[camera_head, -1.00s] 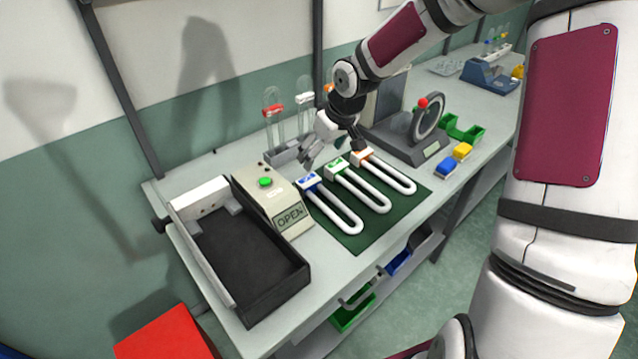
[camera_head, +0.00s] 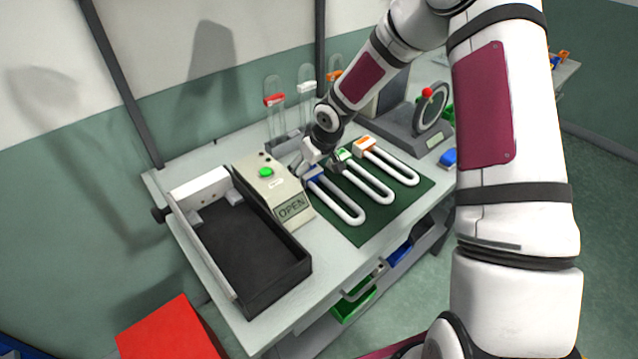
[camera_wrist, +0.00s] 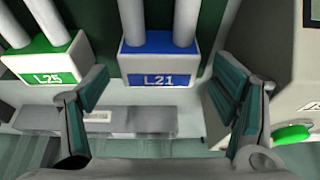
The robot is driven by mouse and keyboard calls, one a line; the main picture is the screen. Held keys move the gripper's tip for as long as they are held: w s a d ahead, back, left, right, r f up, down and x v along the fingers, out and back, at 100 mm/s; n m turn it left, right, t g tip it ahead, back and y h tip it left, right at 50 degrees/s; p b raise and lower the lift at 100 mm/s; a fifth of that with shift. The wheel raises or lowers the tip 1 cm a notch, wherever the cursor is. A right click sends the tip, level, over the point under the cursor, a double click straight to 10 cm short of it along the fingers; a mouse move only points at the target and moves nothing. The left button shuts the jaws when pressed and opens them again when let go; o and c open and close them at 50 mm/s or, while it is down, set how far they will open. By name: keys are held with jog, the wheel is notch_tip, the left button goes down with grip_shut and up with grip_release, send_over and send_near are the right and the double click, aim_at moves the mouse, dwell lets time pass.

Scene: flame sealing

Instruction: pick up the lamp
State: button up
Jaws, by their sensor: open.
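Three U-shaped white tube lamps lie side by side on a dark green mat (camera_head: 358,232). The blue-based lamp (camera_head: 345,205) is nearest the OPEN box, the green-based lamp (camera_head: 372,186) is in the middle and the orange-based lamp (camera_head: 398,168) is on the right. In the wrist view, the blue base (camera_wrist: 160,66) reads L21 and the green base (camera_wrist: 48,62) reads L25. My gripper (camera_wrist: 162,98) is open and empty, its fingers spread to either side of the blue base. In the head view, my gripper (camera_head: 308,160) is over the blue base and partly hides it.
The box with a green button and OPEN sign (camera_head: 268,190) stands close left of the blue lamp. A black tray (camera_head: 285,292) is further left. Capped glass tubes (camera_head: 275,115) stand in a rack behind.

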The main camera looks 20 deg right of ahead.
jog(key=shift+w+f, duration=0.25)
jog(key=shift+f, duration=0.35)
jog(key=c, duration=1.3)
jog(key=shift+r, duration=0.1)
jog(key=shift+c, duration=0.2)
